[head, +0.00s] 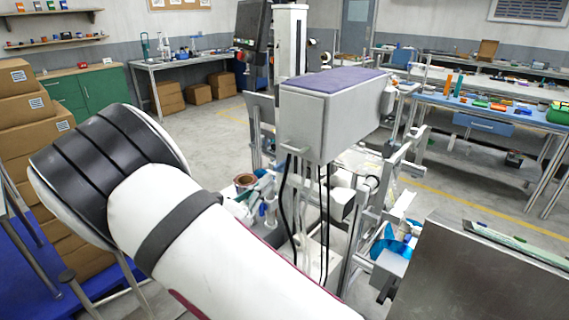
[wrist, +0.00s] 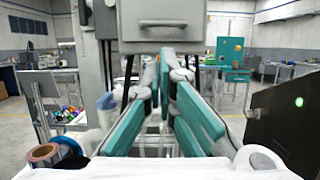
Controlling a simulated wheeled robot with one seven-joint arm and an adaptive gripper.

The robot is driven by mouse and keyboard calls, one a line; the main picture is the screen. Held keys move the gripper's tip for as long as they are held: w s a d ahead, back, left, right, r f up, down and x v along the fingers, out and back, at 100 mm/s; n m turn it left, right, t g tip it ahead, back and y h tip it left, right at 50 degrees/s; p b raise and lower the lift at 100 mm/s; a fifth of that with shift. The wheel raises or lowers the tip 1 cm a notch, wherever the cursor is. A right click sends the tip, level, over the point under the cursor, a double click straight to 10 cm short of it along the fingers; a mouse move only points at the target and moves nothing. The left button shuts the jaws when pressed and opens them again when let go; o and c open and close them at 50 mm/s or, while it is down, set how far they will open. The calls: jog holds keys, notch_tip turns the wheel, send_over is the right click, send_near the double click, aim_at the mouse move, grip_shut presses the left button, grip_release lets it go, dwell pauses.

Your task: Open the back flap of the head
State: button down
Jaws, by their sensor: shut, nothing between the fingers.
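The head is a grey box (head: 325,120) with a purple top, raised on a frame in the middle of the head view. A small bar handle (head: 291,149) sits low on its near face. In the wrist view the grey flap face (wrist: 135,12) fills the top middle and looks closed, with the horizontal handle (wrist: 163,23) across it. My gripper (wrist: 163,72), with teal finger pads, points forward below the handle. Its fingers are shut with nothing between them and appear apart from the handle. I cannot make out the gripper in the head view.
Black cables (head: 305,205) hang under the box. A metal panel (head: 470,275) stands at lower right. A dark panel with a green light (wrist: 299,102) is close on the right in the wrist view. A copper-coloured reel (wrist: 45,153) lies at lower left.

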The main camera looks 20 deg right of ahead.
jog(key=p+x, duration=0.1)
jog(key=x, duration=0.8)
jog(key=shift+w+r, duration=0.2)
jog(key=shift+w, duration=0.15)
jog(key=shift+d, duration=0.15)
jog(key=s+a+r+g+y+p, duration=0.4)
jog(key=s+a+r+y+p, duration=0.2)
jog(key=a+r+y+p, duration=0.2)
jog(key=shift+s+a+r+g+p, duration=0.2)
jog(key=shift+a+r+g+p, duration=0.2)
jog(key=shift+a+r, duration=0.55)
jog(key=shift+d+r, duration=0.15)
dwell(0.4)
